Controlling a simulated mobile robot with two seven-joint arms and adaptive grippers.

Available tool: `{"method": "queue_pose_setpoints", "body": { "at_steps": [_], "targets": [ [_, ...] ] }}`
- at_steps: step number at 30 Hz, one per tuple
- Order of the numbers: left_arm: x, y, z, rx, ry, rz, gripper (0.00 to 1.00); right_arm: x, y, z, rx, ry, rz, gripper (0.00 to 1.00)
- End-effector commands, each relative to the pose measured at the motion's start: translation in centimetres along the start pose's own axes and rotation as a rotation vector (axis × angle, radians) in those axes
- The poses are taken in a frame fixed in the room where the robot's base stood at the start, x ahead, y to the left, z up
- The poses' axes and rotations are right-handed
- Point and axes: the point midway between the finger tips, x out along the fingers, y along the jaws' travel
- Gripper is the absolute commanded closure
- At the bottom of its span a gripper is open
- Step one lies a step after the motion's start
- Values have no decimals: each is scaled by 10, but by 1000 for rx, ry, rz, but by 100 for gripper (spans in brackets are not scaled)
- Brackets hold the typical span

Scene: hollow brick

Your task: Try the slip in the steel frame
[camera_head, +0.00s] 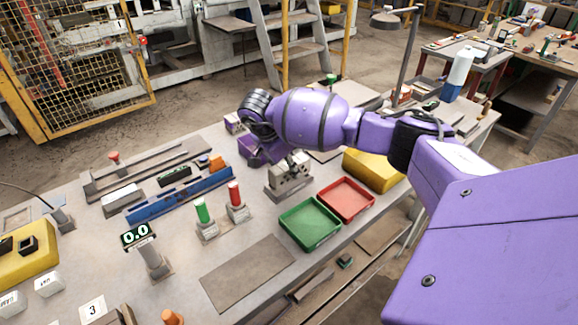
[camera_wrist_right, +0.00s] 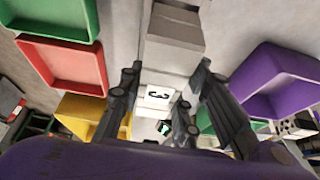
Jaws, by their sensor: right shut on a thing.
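The steel frame (camera_head: 288,182) is a small grey metal block on the bench, left of and behind the trays. My right gripper (camera_head: 285,158) is right over it, its fingers partly hidden by my wrist. In the right wrist view, the two dark fingers of the gripper (camera_wrist_right: 167,78) stand either side of a pale block with a 3 on it, which I take for the slip (camera_wrist_right: 158,95). They are shut on it. A long grey block, perhaps part of the frame, shows beyond the fingertips (camera_wrist_right: 172,38). Whether slip and frame touch, I cannot tell. My left gripper is not in view.
Left stand green and red posts (camera_head: 202,211), a blue rail (camera_head: 180,196) and a 0.0 display (camera_head: 138,235). A bare grey mat (camera_head: 247,273) lies in front.

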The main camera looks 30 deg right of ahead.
Motion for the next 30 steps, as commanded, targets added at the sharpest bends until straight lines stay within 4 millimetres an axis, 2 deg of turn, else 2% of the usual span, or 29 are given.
{"method": "queue_pose_setpoints", "body": {
  "at_steps": [16, 30],
  "targets": [
    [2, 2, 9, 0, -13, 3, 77, 10, 0, 4, 0, 1, 0, 100],
    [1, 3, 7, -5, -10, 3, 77, 10, 0, 4, 0, 0, -1, 100]
  ]
}}
